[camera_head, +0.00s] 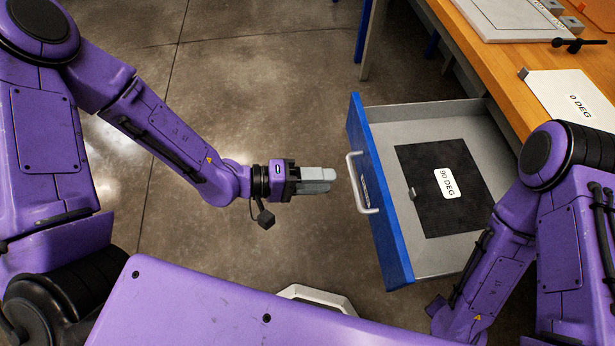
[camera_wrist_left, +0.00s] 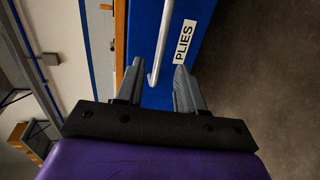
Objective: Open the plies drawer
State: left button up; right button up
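The plies drawer (camera_head: 392,240) is pulled well out of the wooden bench, its blue front facing left. Its white bar handle (camera_head: 355,184) is on that front. The left wrist view shows the handle (camera_wrist_left: 161,45) and the "PLIES" label (camera_wrist_left: 184,38) on the blue panel. Inside the drawer lies a black sheet (camera_head: 430,213) with a "90 DEG" label. My left gripper (camera_head: 333,174) is just left of the handle, apart from it. Its fingers (camera_wrist_left: 158,88) are spread with nothing held, and the handle shows beyond the gap. My right gripper is out of view.
The wooden bench top (camera_head: 472,52) is at the upper right. It carries a white sheet marked "0 DEG" (camera_head: 550,92) and a pale board (camera_head: 510,18). My right arm is close to the drawer's near right corner. The concrete floor (camera_head: 260,85) left of the drawer is clear.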

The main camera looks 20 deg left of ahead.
pick_arm(q)
jog(key=v, duration=0.4)
jog(key=shift+a, duration=0.25)
jog(key=w+a+f+n+t+y, duration=0.3)
jog(key=a+f+y, duration=0.8)
jog(key=s+a+f+g+y, duration=0.2)
jog(key=s+a+f+y, duration=0.1)
jog(key=s, duration=0.5)
jog(key=s+a+f+g+y, duration=0.3)
jog(key=s+a+f, duration=0.3)
jog(key=s+f, duration=0.2)
jog(key=shift+s+f+m+g+y, duration=0.3)
jog(key=shift+s+y, duration=0.1)
jog(key=shift+s, duration=0.25)
